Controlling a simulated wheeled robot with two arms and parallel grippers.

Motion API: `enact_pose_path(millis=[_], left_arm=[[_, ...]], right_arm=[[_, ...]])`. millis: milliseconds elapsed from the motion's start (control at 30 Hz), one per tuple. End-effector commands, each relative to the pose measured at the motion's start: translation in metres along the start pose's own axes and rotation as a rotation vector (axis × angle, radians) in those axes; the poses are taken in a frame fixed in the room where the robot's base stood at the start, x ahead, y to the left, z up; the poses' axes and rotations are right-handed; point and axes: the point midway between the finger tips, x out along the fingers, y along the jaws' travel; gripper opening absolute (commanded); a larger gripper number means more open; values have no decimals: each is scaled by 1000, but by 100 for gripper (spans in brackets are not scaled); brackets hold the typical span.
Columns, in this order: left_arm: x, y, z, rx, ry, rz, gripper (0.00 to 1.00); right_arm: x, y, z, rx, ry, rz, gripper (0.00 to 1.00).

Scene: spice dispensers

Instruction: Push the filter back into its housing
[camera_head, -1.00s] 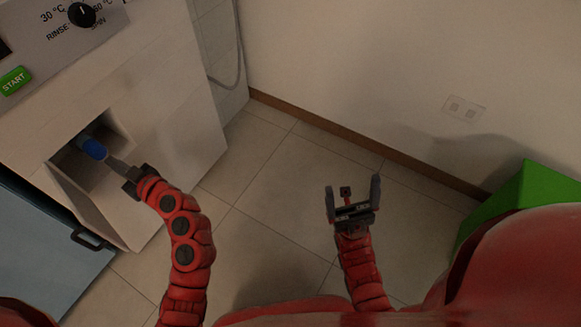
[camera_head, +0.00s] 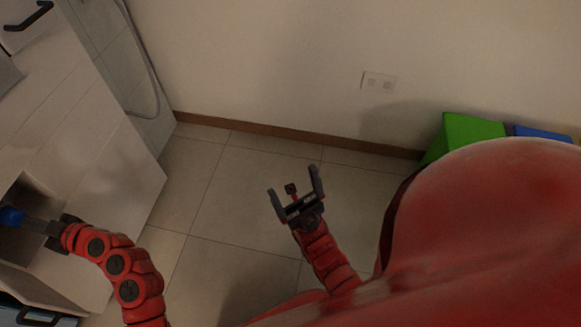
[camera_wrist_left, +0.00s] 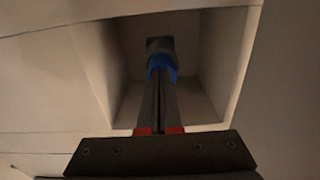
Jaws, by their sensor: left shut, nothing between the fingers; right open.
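The blue filter (camera_head: 12,216) sits in the square recess of the white machine at the left edge of the head view. In the left wrist view the filter (camera_wrist_left: 161,65) shows as a blue ring at the back of the housing recess (camera_wrist_left: 218,105). My left gripper (camera_head: 30,221) is shut, with its fingers reaching into the recess. Its fingertips (camera_wrist_left: 160,80) are at the filter's front and hide part of it; they look to be touching it. My right gripper (camera_head: 295,190) is open and empty above the tiled floor.
An open flap (camera_head: 40,290) hangs below the recess. A blue cabinet front with a dark handle (camera_head: 38,314) is at the lower left. Green (camera_head: 462,135) and blue (camera_head: 540,131) boxes stand by the wall at right. The floor (camera_head: 235,180) between is clear.

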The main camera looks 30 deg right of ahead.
Motion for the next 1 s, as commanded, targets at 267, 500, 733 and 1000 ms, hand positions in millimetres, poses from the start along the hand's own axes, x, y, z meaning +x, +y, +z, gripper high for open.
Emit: enact_pose_path(millis=[267,500,733,1000], left_arm=[[-20,1,3,0,1,4,0],[-45,1,3,0,1,3,0],[-50,0,0,1,0,1,0],[-50,0,0,1,0,1,0]], right_arm=[[-11,-2,1,0,0,0,86],[-23,-4,2,0,0,0,86],[-22,-4,2,0,0,0,86],[-22,-4,2,0,0,0,86]])
